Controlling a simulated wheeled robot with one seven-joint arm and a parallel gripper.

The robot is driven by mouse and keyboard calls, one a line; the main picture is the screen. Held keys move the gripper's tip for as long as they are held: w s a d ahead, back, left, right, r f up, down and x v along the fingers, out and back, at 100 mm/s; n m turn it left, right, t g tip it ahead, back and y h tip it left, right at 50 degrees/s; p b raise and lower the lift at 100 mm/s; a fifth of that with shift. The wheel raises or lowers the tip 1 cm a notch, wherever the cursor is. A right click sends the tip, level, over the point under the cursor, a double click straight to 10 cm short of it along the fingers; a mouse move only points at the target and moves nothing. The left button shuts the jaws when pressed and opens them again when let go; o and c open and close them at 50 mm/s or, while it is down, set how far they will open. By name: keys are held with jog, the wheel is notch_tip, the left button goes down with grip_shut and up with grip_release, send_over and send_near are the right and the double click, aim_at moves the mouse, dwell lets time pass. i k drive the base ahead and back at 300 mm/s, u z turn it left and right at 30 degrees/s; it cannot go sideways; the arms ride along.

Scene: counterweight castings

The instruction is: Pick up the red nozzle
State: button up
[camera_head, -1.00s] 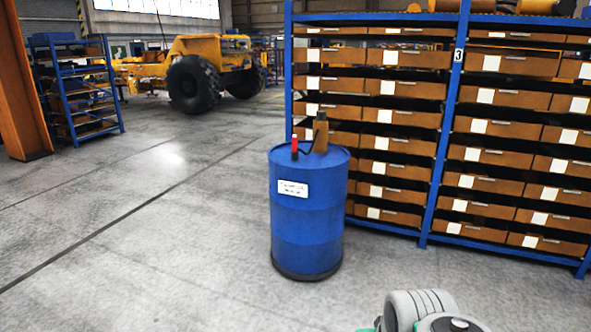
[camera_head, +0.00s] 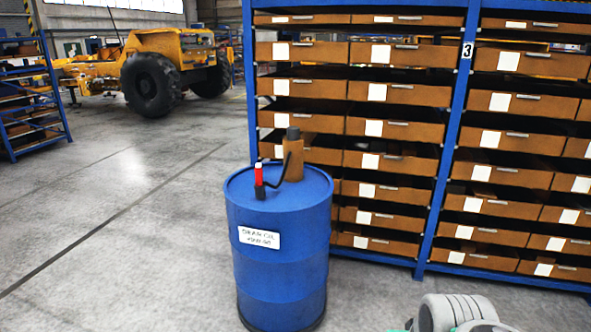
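The red nozzle (camera_head: 258,174) stands upright on the top of a blue drum (camera_head: 278,250), near the left of the lid. Its lower part is black. A black hose (camera_head: 282,172) runs from near it to a brown cylindrical bottle (camera_head: 294,158) with a dark cap, also on the lid. My gripper is not in view. Only part of my own arm shows at the bottom right, well apart from the drum.
A blue shelf rack (camera_head: 456,130) with several brown bins stands right behind the drum. A yellow vehicle (camera_head: 165,65) with black tires and another blue rack (camera_head: 30,100) are farther back left. The grey floor (camera_head: 120,240) left of the drum is clear.

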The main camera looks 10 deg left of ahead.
aim_at(259, 185)
jog(key=u, duration=0.1)
jog(key=i, duration=0.9)
jog(key=u, duration=0.9)
jog(key=i, duration=0.8)
jog(key=u, duration=0.65)
jog(key=i, duration=1.8)
jog(key=u, duration=0.1)
